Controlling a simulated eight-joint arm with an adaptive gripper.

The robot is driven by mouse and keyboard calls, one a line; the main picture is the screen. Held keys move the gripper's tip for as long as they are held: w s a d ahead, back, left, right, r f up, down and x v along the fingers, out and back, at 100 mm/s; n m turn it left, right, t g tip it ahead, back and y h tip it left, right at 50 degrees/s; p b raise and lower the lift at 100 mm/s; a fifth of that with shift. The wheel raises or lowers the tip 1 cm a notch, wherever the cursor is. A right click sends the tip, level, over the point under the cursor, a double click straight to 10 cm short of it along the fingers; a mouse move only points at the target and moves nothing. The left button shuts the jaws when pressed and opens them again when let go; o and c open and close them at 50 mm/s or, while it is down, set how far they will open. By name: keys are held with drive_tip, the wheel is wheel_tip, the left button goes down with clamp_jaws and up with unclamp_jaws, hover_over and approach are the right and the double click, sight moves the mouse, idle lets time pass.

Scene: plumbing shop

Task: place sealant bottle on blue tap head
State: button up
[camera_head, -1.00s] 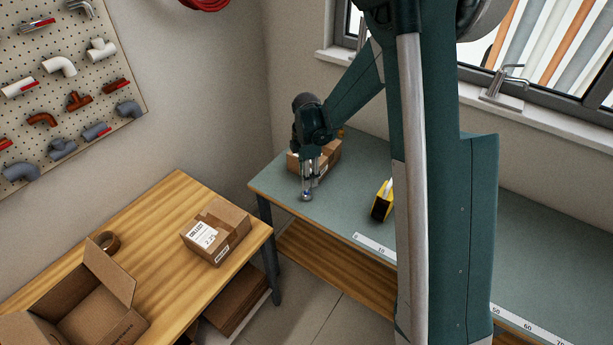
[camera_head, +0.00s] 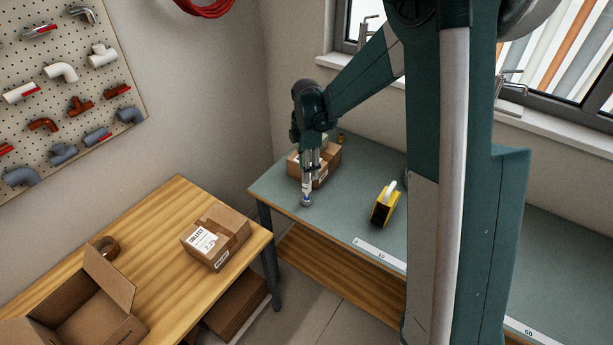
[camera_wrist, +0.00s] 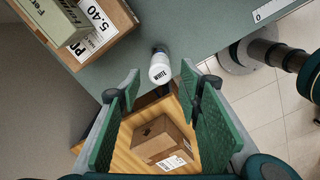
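The sealant bottle (camera_head: 307,185) is small and white and sits upright below my gripper (camera_head: 311,166), near the front edge of the grey-green bench. In the wrist view the bottle (camera_wrist: 160,72), marked "WHITE", lies ahead between the two green fingertips, with a gap on each side. In that view my gripper (camera_wrist: 162,80) is open, its fingers spread and empty. The tap head (camera_head: 305,203) shows as a small silvery thing with a touch of blue directly under the bottle. Their exact contact is too small to tell. The tap head is mostly hidden in the wrist view.
A carton (camera_head: 327,165) with a smaller box on it stands close behind my gripper. A yellow and black tool (camera_head: 385,205) lies to the right. A ruler strip (camera_head: 380,254) runs along the bench's front edge. A wooden table (camera_head: 150,235) with cartons is at left.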

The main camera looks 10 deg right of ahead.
drive_tip(key=shift+r, duration=2.95)
drive_tip(key=shift+s+d+r, duration=0.1)
drive_tip(key=shift+s+r, duration=0.15)
drive_tip(key=shift+r, duration=0.1)
drive_tip(key=s+d+r+m+t, duration=0.2)
drive_tip(key=s+r+m, duration=0.55)
drive_tip(key=s, duration=0.45)
drive_tip(key=s+d+r+m+t, duration=0.3)
drive_tip(key=s+r+m, duration=0.4)
drive_tip(key=s, duration=0.4)
drive_tip(key=s+d+m+t, duration=0.1)
drive_tip(key=s+m, duration=0.4)
drive_tip(key=s, duration=0.6)
drive_tip(key=shift+d+f+m+t, duration=0.15)
drive_tip(key=shift+f+m+t, duration=0.25)
drive_tip(key=shift+t, duration=0.2)
drive_tip(key=shift+s+f, duration=0.1)
